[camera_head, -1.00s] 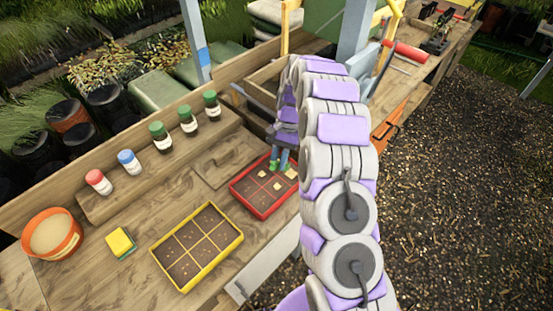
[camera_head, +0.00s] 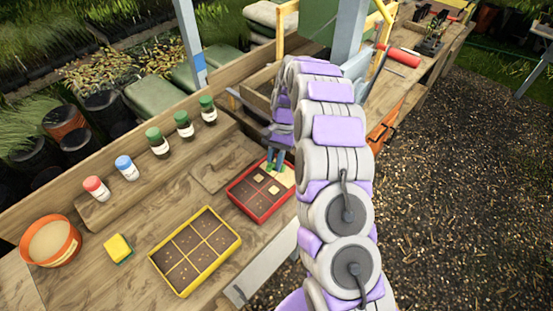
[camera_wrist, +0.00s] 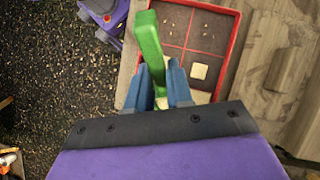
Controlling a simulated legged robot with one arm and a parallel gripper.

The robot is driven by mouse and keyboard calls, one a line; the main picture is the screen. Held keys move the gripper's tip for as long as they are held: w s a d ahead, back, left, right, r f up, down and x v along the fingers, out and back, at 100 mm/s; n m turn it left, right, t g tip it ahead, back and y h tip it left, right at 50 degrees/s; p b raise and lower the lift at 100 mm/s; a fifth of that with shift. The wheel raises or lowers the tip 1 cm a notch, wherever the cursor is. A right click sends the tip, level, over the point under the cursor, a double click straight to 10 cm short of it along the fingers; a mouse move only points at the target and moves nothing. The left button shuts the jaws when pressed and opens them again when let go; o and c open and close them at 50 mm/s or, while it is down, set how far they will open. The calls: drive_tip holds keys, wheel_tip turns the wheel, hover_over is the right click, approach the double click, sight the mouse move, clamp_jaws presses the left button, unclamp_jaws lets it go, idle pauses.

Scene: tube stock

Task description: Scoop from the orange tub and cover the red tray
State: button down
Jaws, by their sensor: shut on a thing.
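My gripper (camera_head: 275,158) is shut on a green scoop (camera_wrist: 150,45), which stands up between the blue-grey fingers (camera_wrist: 160,85) in the wrist view. The scoop's bowl cannot be made out. The gripper is over the far end of the red tray (camera_head: 258,217), whose rim also shows in the wrist view (camera_wrist: 235,50). The tray has dark soil in divided cells. Pale material covers part of its far end, and a small pale patch lies in a nearer cell. Other cells show bare soil with seeds. The orange tub (camera_head: 76,248) stands at far left, holding pale tan material.
A yellow tray (camera_head: 237,243) of seeded soil sits between the tub and red tray. A yellow-green sponge (camera_head: 118,248) lies near the tub. Several capped jars stand on the raised ledge (camera_head: 100,213) behind. A wooden box (camera_head: 262,85) stands beyond my gripper.

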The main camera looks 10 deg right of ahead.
drive_tip(key=s+a+p, duration=0.2)
drive_tip(key=s+a, duration=0.7)
drive_tip(key=a, duration=0.3)
drive_tip(key=shift+a, duration=0.25)
idle(2.4)
drive_tip(key=shift+w+d, duration=0.1)
drive_tip(key=w+d+p, duration=0.1)
drive_tip(key=w+d, duration=0.3)
drive_tip(key=d, duration=0.2)
drive_tip(key=shift+w+d, duration=0.35)
drive_tip(key=shift+w, duration=0.05)
idle(0.6)
drive_tip(key=shift+p, duration=0.3)
wheel_tip(320, 180, up, 5)
drive_tip(key=t+h, duration=0.2)
drive_tip(key=t, duration=0.1)
drive_tip(key=t+h, duration=0.2)
drive_tip(key=t, duration=0.2)
drive_tip(key=shift+h, duration=0.4)
drive_tip(key=shift+b, duration=0.35)
